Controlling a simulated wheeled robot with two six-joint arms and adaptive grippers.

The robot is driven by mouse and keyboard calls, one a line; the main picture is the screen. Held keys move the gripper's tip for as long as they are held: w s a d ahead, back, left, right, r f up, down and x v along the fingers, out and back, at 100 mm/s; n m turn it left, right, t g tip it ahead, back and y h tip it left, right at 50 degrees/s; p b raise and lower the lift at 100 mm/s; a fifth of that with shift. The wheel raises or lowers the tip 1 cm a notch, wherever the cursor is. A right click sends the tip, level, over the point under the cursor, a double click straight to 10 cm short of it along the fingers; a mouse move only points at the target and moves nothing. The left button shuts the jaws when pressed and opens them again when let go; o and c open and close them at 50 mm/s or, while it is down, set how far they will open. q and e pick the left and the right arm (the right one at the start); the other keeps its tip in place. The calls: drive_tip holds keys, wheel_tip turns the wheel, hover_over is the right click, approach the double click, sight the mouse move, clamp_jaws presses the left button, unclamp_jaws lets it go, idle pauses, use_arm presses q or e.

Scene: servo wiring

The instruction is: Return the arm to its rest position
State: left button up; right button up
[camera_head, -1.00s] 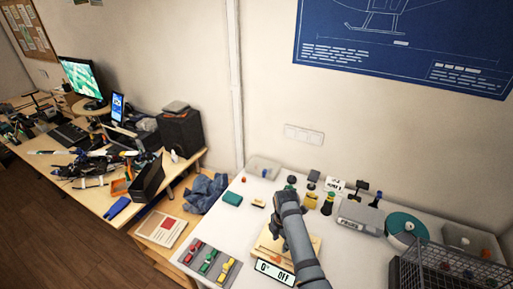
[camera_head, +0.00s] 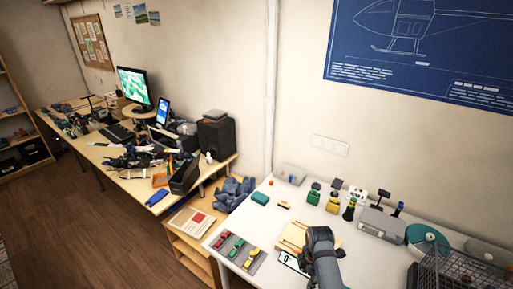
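One grey arm of mine (camera_head: 323,262) comes in from the bottom edge, right of centre, above the white table (camera_head: 222,252). Its gripper end points away from the camera over a pale wooden board (camera_head: 293,236); the fingers cannot be made out. The arm partly covers the board and a white display (camera_head: 289,262) in front of it. No other arm shows, and I cannot tell from this view whether this one is the left or the right.
A grey mat with red, green and yellow parts (camera_head: 238,250) lies at the table's left. A wire basket (camera_head: 455,272) fills the right corner.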

drive_tip(key=s+d+r+m+t, duration=0.2)
drive_tip(key=s+d+r+m, duration=0.15)
drive_tip(key=s+m, duration=0.55)
drive_tip(key=s+d+r+m+t, duration=0.1)
drive_tip(key=s+d+r+m, duration=0.25)
drive_tip(key=s+m, duration=0.55)
drive_tip(key=s+d+f+b, duration=0.1)
drive_tip(key=f+b, duration=0.2)
drive_tip(key=f, duration=0.9)
drive_tip(key=s+d+f+g+h+b, duration=0.1)
drive_tip(key=s+f+b, duration=0.15)
drive_tip(key=f, duration=0.95)
drive_tip(key=d+f+b, duration=0.1)
drive_tip(key=f+b, duration=0.2)
drive_tip(key=f, duration=0.9)
use_arm(q)
wheel_tip(320, 180, down, 13)
drive_tip(key=s+b, duration=0.1)
drive_tip(key=b, duration=0.3)
drive_tip(key=shift+f+b, duration=0.15)
drive_tip(key=shift+b, duration=0.15)
use_arm(e)
drive_tip(key=s+f+g, duration=0.1)
drive_tip(key=s+f, duration=1.6)
drive_tip(key=f, duration=0.1)
drive_tip(key=shift+d+m, duration=0.35)
drive_tip(key=shift+m, duration=0.05)
